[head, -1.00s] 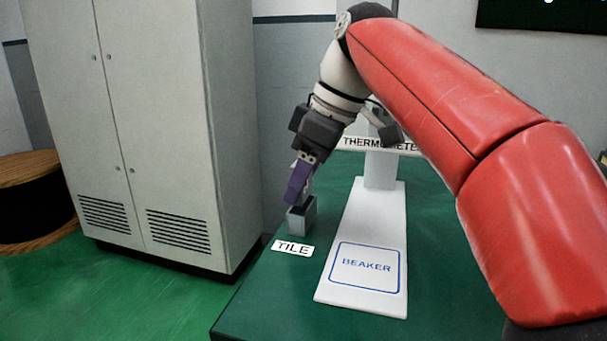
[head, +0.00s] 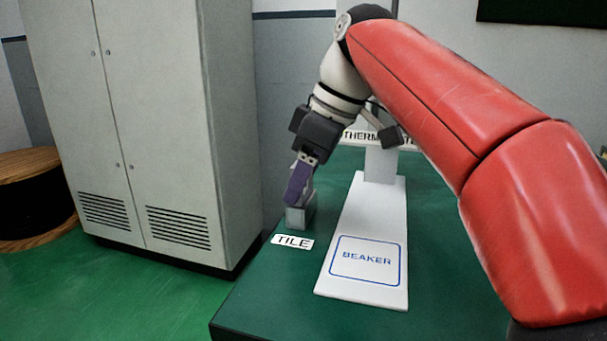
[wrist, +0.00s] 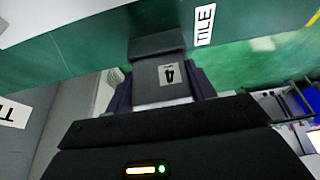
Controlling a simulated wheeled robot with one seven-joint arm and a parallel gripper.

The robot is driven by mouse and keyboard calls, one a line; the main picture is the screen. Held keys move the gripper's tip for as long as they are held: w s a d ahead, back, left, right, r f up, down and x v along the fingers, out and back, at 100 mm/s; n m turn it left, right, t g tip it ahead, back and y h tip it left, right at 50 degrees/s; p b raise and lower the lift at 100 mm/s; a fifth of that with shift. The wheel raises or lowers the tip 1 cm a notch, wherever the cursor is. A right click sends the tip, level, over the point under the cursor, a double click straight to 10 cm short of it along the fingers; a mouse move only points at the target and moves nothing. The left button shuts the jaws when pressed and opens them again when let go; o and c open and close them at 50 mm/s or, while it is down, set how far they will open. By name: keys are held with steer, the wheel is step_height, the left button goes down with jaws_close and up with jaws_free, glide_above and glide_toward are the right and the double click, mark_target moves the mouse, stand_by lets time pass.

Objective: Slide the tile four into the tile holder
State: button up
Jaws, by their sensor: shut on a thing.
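My gripper (head: 292,198), with purple fingers, is shut on the tile four (wrist: 168,73), a grey piece marked 4 in the wrist view. The fingers sit on either side of it. The tile holder (head: 299,217) is a small grey block on the green table, behind the TILE label. It also shows in the wrist view (wrist: 157,43), beyond the tile. The fingertips are right at the holder's top in the head view. The fingers hide the tile there, and I cannot tell how deep it sits in the holder.
The TILE label (head: 292,242) lies in front of the holder. A white stand (head: 378,215) with a BEAKER mark is close on the right, with a THERMOMETER label behind. The table's left edge is near, and a tall grey cabinet (head: 160,120) stands beyond it.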

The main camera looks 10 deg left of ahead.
steer(key=shift+f, duration=0.25)
steer(key=o, duration=1.1)
steer(key=shift+f, duration=0.1)
steer(key=shift+o, duration=0.2)
steer(key=p+v, duration=0.2)
steer(key=v, duration=0.5)
steer(key=shift+r, duration=0.35)
steer(key=shift+s+d, duration=0.15)
